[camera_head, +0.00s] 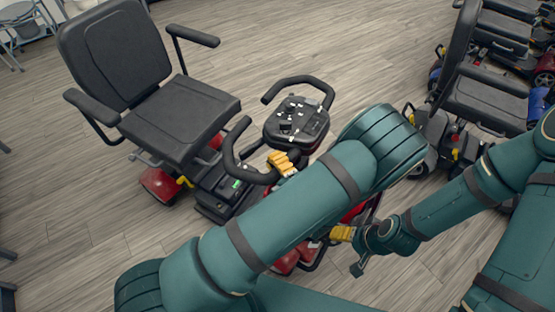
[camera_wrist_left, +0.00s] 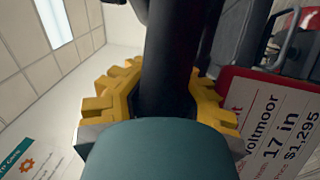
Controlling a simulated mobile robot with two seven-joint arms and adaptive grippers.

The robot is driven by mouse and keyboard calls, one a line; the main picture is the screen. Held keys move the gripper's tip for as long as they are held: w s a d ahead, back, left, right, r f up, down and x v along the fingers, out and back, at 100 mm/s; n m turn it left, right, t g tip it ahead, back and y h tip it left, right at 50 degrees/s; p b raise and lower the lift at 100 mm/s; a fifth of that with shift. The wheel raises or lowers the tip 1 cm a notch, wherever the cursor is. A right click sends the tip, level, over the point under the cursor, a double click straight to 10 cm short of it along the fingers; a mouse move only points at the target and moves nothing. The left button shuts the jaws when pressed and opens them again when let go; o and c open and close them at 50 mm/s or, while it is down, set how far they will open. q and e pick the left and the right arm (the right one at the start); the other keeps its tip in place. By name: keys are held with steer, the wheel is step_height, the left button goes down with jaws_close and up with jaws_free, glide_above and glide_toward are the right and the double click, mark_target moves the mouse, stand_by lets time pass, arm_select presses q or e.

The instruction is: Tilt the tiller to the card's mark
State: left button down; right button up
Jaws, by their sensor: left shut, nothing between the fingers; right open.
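The tiller of the red scooter has a black control head (camera_head: 297,122) with looped handlebars, in the middle of the head view. My left gripper (camera_head: 282,162) has its yellow fingers right at the near handlebar loop and is shut. In the left wrist view the yellow fingers (camera_wrist_left: 165,95) show around a dark bar (camera_wrist_left: 172,50); whether they touch it I cannot tell. A white and red card (camera_wrist_left: 275,130) there reads "voltmoor", "17 in" and "$1,295". My right gripper (camera_head: 350,250) is open and empty, low beside the scooter's front. My left arm hides much of the tiller post.
The scooter's black seat (camera_head: 180,118) stands left of the tiller. More scooters (camera_head: 490,90) stand in a row at the upper right. A second card (camera_wrist_left: 35,160) with an orange gear shows in the left wrist view. Wood floor (camera_head: 290,45) is clear behind the tiller.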

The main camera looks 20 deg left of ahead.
mark_target(251, 152)
arm_select(q)
steer(key=shift+n+g+h, duration=0.3)
steer(key=shift+g+h, duration=0.1)
steer(key=shift+g, duration=0.2)
steer(key=a, duration=0.2)
steer(key=w+a+p, duration=0.1)
steer(key=a, duration=0.1)
steer(key=a+p, duration=0.1)
steer(key=a, duration=0.2)
steer(key=shift+w+a+f, duration=0.1)
steer(key=shift+w+f, duration=0.1)
steer(key=shift+f, duration=0.15)
steer(key=shift+a+f, duration=0.1)
steer(key=c, duration=0.7)
jaws_free()
steer(key=shift+o, duration=0.2)
steer(key=shift+w, duration=0.1)
steer(key=shift+d, duration=0.25)
steer(key=v, duration=1.1)
steer(key=shift+s+d, duration=0.2)
steer(key=shift+s, duration=0.1)
